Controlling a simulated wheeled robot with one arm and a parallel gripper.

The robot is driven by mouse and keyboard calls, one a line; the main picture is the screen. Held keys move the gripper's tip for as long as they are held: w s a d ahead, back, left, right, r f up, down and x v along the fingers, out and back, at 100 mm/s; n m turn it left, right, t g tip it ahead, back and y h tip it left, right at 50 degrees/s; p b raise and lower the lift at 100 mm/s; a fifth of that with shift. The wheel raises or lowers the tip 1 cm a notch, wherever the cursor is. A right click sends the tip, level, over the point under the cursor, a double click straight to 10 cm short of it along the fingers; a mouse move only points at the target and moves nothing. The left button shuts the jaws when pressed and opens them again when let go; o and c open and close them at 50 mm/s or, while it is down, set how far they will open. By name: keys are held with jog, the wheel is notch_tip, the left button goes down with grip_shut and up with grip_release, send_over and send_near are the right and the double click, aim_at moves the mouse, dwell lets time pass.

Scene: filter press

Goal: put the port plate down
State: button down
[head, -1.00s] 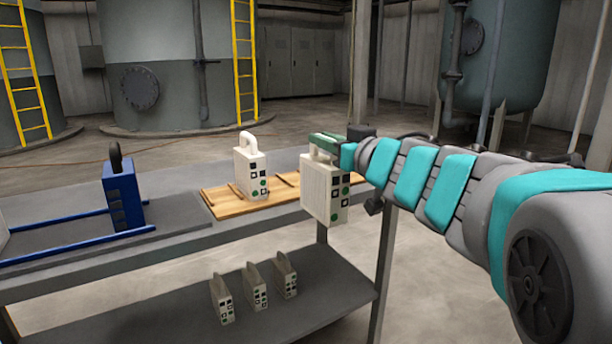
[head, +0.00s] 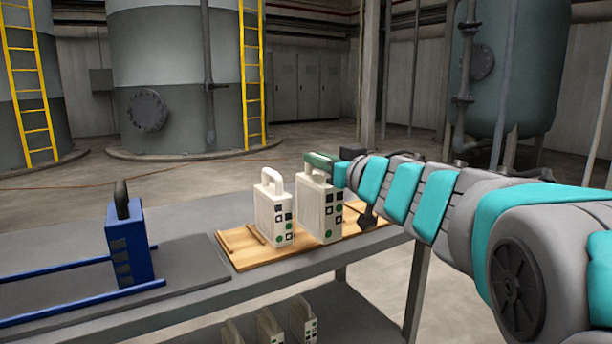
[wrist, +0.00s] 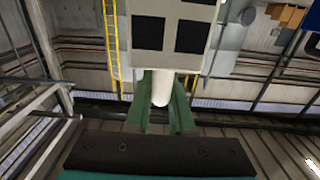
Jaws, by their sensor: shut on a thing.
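My gripper (head: 321,162) is shut on the handle of a white port plate (head: 318,208) with black squares and green dots on its edge. The plate is upright over the right part of the wooden rack (head: 262,258). Whether its bottom touches the rack I cannot tell. In the wrist view the green fingers (wrist: 166,105) close around the white handle, and the plate (wrist: 170,30) shows beyond. A second, similar white plate (head: 272,212) stands on the rack just to the left of the held one, with a narrow gap or none visible.
A blue plate (head: 127,245) with a dark handle stands at left between blue rails (head: 85,305) on the grey bench (head: 195,212). Several white plates (head: 268,328) stand on the lower shelf. Part of the rack shows bare at its left end.

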aim_at(319, 205)
jog(key=w+a+f+b, duration=0.1)
jog(key=w+a+f, duration=0.3)
jog(key=w, duration=0.6)
jog(key=shift+w+a+f+b, duration=0.2)
jog(key=shift+w+b, duration=0.1)
jog(key=shift+f, duration=0.2)
jog(key=c, duration=0.8)
grip_release()
jog(key=v, duration=1.2)
jog(key=shift+r, duration=0.15)
